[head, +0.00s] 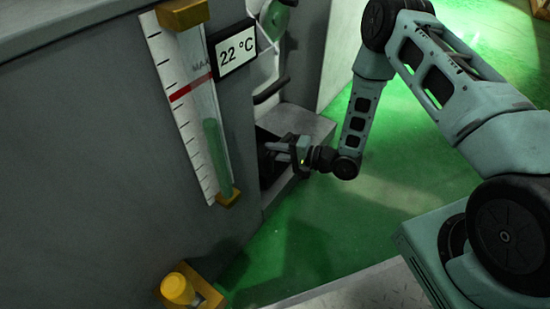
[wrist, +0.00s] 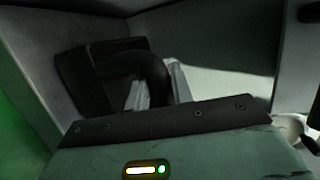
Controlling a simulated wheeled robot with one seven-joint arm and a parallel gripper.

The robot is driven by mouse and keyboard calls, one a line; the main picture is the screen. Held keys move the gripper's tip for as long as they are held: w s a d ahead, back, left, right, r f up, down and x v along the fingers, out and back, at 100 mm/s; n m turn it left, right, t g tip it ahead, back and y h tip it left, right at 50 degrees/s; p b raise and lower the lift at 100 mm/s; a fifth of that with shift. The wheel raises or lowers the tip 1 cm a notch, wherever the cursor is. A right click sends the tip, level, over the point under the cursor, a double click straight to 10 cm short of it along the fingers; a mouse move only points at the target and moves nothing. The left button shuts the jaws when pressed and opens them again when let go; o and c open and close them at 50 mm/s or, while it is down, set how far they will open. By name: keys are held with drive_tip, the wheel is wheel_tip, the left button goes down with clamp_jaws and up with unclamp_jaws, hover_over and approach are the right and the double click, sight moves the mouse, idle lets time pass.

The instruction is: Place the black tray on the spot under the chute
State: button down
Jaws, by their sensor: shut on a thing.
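The black tray (wrist: 82,62) shows in the wrist view as a dark body with a thick curved handle, inside a grey-walled recess. My gripper (wrist: 155,92) is shut on the handle, with its pale fingers on either side. In the head view my gripper (head: 281,150) reaches left into a low opening in the machine's side. There the tray (head: 266,168) is only a dark shape, mostly hidden by the gripper and the opening's edge. A curved metal piece (head: 270,90) above the opening may be the chute. The spot under it cannot be made out.
A grey block (head: 308,122) stands just behind my gripper. A yellow knob (head: 178,289) sticks out low in front. The green floor (head: 400,150) to the right is clear.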

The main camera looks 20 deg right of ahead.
drive_tip(key=shift+f, duration=0.5)
drive_tip(key=shift+r, duration=0.15)
drive_tip(key=c, duration=1.2)
unclamp_jaws()
